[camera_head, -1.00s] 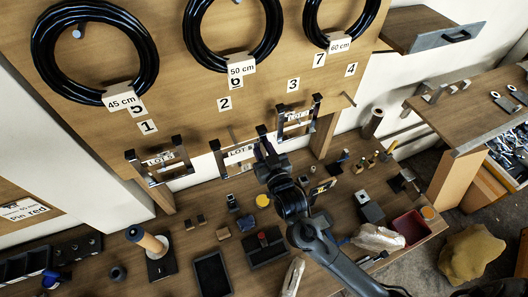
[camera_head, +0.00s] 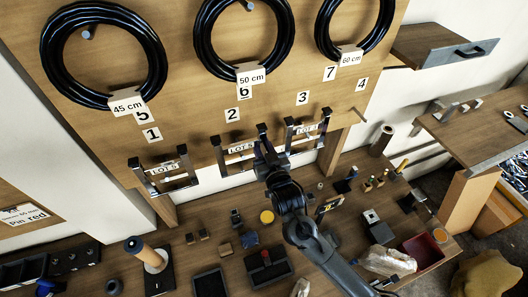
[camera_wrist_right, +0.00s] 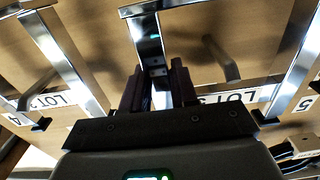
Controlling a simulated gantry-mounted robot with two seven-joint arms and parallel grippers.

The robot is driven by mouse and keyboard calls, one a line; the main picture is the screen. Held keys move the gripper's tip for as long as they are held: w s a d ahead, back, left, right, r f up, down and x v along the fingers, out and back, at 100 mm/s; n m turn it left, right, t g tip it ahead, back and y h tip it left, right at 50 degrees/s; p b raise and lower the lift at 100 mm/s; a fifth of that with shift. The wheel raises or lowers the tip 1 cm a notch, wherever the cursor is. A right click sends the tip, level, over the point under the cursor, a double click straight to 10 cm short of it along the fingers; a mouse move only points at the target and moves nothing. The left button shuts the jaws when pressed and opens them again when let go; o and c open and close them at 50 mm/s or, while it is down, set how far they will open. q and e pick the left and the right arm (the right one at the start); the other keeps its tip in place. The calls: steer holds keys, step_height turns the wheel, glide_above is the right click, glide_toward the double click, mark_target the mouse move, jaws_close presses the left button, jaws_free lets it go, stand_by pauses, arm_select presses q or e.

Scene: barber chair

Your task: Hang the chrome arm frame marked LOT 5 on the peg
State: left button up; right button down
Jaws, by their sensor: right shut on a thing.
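A chrome arm frame with black end fittings (camera_head: 242,148) hangs in front of the board below number 2; its LOT label appears to read 5. My right gripper (camera_head: 266,157) is shut on its right post. In the right wrist view the gripper (camera_wrist_right: 160,92) closes on this post (camera_wrist_right: 147,38). A grey peg (camera_wrist_right: 220,60) stands out from the board between the frame's two posts; whether the frame touches it I cannot tell. My left gripper is not in view.
A similar frame (camera_head: 163,172) hangs at left below number 1 and another (camera_head: 307,130) close at right below number 3. A bare peg (camera_head: 358,114) is below number 4. Black hose coils (camera_head: 103,55) hang above. The bench below holds a spindle (camera_head: 149,256) and small parts.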

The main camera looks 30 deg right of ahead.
steer(key=shift+w+d+b, duration=0.15)
steer(key=shift+w+b, duration=0.3)
steer(key=shift+w, duration=0.4)
steer(key=shift+f+b, duration=0.3)
steer(key=shift+f, duration=0.4)
steer(key=shift+f, duration=0.15)
